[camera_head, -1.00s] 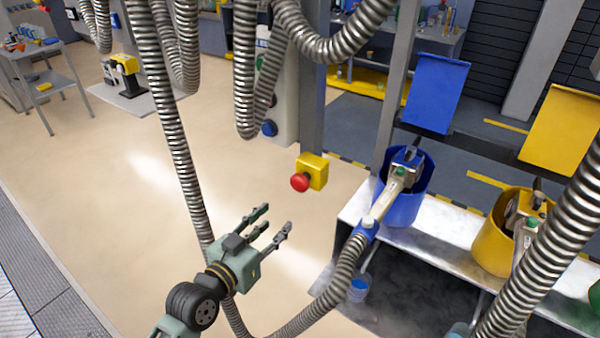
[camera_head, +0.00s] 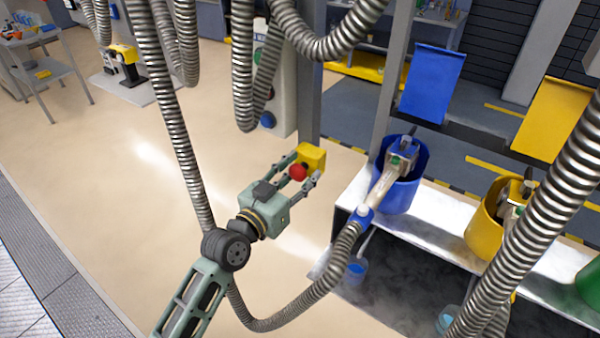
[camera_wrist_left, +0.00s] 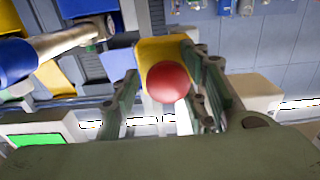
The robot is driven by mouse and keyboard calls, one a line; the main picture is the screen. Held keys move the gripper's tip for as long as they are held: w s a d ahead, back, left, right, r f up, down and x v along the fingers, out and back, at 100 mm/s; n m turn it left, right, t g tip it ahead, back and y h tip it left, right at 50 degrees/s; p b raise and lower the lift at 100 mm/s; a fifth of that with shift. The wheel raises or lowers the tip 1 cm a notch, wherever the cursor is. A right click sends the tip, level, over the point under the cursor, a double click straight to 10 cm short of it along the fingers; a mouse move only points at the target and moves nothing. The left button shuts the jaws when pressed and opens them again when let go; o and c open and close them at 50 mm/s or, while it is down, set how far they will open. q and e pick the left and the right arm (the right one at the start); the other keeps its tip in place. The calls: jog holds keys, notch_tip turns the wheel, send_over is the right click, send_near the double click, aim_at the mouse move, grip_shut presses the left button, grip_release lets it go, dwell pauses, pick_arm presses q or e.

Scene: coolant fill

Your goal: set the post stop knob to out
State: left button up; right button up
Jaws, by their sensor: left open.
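The post stop knob (camera_head: 299,172) is a red round knob on a yellow box (camera_head: 312,156) fixed to the grey post (camera_head: 310,95). In the left wrist view the red knob (camera_wrist_left: 168,82) sits in front of the yellow box (camera_wrist_left: 163,48), between my fingers. My left gripper (camera_head: 304,170) is open, one finger on each side of the knob. I cannot tell whether the fingers touch the knob or the box. I cannot tell from these views whether the knob is in or out. My right gripper is not in view.
Ribbed metal hoses (camera_head: 172,110) hang around the arm. A yellow bucket (camera_head: 480,232) is farther right.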

pick_arm(q)
jog(key=c, duration=0.3)
jog(key=shift+f, duration=0.1)
grip_shut()
jog(key=shift+s+a+f, duration=0.2)
jog(key=shift+s+a, duration=0.1)
jog(key=shift+s, duration=0.15)
jog(key=shift+o, duration=0.5)
grip_release()
jog(key=shift+s, duration=0.1)
jog(key=shift+o, duration=1)
jog(key=shift+s+r, duration=0.15)
jog(key=shift+s, duration=0.05)
jog(key=shift+w+a, duration=0.1)
jog(key=shift+w, duration=0.05)
